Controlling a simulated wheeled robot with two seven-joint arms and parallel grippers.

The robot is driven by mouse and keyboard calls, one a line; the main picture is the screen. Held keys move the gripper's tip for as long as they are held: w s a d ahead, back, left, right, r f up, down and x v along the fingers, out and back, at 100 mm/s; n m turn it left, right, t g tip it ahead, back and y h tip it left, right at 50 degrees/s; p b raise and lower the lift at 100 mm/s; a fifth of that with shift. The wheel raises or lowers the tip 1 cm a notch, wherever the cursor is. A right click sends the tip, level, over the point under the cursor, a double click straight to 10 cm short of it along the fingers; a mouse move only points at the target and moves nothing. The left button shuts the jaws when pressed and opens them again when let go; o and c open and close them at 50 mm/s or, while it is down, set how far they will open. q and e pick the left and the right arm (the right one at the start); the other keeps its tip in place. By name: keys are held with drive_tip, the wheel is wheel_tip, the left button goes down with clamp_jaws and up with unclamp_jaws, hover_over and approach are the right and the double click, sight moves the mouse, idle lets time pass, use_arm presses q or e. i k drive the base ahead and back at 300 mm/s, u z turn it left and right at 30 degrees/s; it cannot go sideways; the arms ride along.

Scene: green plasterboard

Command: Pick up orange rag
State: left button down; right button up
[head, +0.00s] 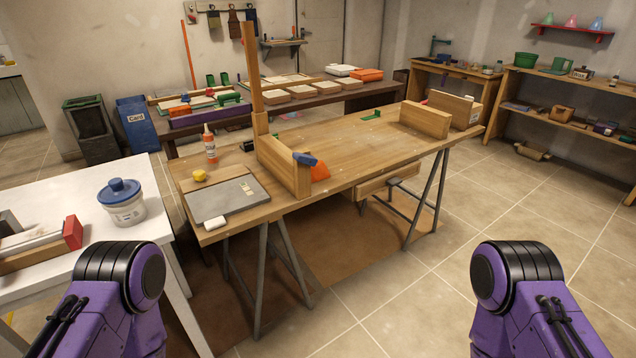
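An orange cloth-like piece (320,171), which looks like the rag, is on the wooden workbench (370,150) near its front edge. It sits right beside an upright wooden board (283,168), just below a blue item (306,159) at the board's end. The blue item and board partly hide it, and I cannot tell whether they touch it. Only purple and black links of my two arms show at the lower left and lower right. Both grippers are out of view.
A white table (90,190) with a blue-lidded tub (122,202) stands at the left. Tiled floor (400,295) is open in front and right.

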sight(320, 172)
drive_tip(key=z, duration=0.95)
drive_tip(key=i, duration=0.85)
drive_tip(key=u, duration=0.4)
